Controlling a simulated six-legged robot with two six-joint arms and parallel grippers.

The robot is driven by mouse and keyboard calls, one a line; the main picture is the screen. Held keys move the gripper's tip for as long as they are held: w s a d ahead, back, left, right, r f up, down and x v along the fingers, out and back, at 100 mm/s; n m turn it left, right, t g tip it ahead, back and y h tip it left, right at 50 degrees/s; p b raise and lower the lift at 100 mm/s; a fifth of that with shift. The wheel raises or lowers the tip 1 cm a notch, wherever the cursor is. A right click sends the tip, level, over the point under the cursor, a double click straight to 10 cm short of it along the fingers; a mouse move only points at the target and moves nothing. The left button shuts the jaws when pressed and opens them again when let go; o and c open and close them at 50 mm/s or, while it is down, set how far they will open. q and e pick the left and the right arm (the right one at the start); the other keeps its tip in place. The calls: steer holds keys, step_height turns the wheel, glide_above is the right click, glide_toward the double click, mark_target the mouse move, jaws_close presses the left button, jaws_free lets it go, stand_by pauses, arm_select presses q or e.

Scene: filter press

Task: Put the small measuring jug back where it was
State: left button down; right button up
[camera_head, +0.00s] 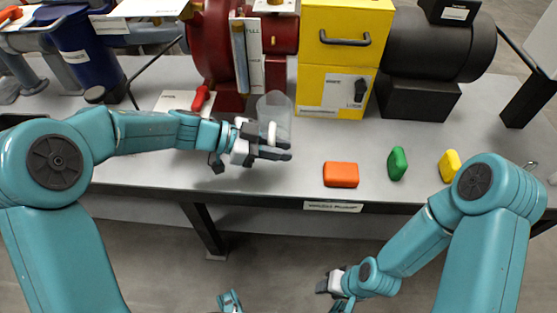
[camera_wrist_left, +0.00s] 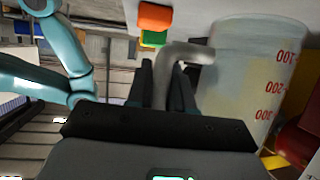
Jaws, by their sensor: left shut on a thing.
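The small measuring jug (camera_head: 275,106) is translucent, with red scale marks that show in the left wrist view (camera_wrist_left: 240,75). My left gripper (camera_head: 284,150) is shut on its grey handle (camera_wrist_left: 186,52), with the handle between the fingers (camera_wrist_left: 165,80). In the head view the jug stands upright just behind the gripper, over the grey bench, in front of the red pump. I cannot tell whether its base touches the bench. My right gripper (camera_head: 328,283) is low, in front of the bench and below its edge. Its fingers are too small to read.
On the grey bench (camera_head: 240,185) lie an orange block (camera_head: 341,175), a green block (camera_head: 397,163) and a yellow block (camera_head: 450,165). Behind stand red machinery (camera_head: 213,40), a yellow box (camera_head: 322,80) and a dark motor (camera_head: 425,45). A red-handled tool (camera_head: 201,98) lies left of the jug.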

arm_select(q)
step_height(320, 180, down, 4)
steer(key=shift+r+b, duration=0.25)
steer(key=shift+b, duration=0.25)
steer(key=shift+r, duration=0.1)
arm_select(e)
steer(key=shift+f, duration=0.75)
arm_select(q)
steer(key=shift+f, duration=0.2)
steer(key=c, duration=1)
jaws_free()
steer(key=shift+r, duration=0.1)
